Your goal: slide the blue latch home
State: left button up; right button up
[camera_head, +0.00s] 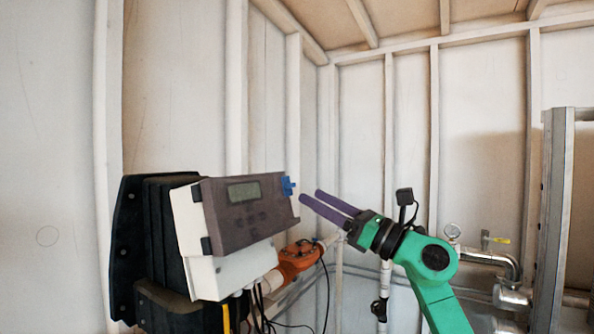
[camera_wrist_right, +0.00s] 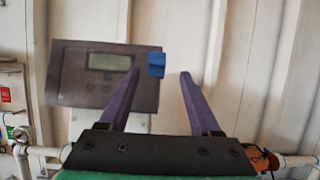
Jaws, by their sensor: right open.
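The blue latch (camera_head: 288,186) sits at the upper right edge of the grey control panel (camera_head: 225,213). In the right wrist view the latch (camera_wrist_right: 156,65) lies ahead of my right gripper, between the lines of its two fingers. My right gripper (camera_head: 309,198) is open, its purple fingers pointing left toward the latch. In the head view the tips are a little right of the latch and apart from it. The right gripper also shows in the right wrist view (camera_wrist_right: 160,75), with nothing between its fingers. My left gripper is not in view.
The panel belongs to a white box (camera_head: 212,277) on a black housing (camera_head: 138,230). An orange fitting (camera_head: 298,258) and hanging cables are below right. The space above the latch is free.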

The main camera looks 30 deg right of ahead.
aim_at(293, 185)
jog(key=p+x, duration=0.2)
jog(key=x, duration=0.3)
jog(key=shift+a+r, duration=0.25)
jog(key=shift+r, duration=0.05)
jog(key=shift+d, duration=0.1)
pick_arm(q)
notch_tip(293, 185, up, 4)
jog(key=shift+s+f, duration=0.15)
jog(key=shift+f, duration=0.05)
pick_arm(e)
jog(key=shift+w+f, duration=0.1)
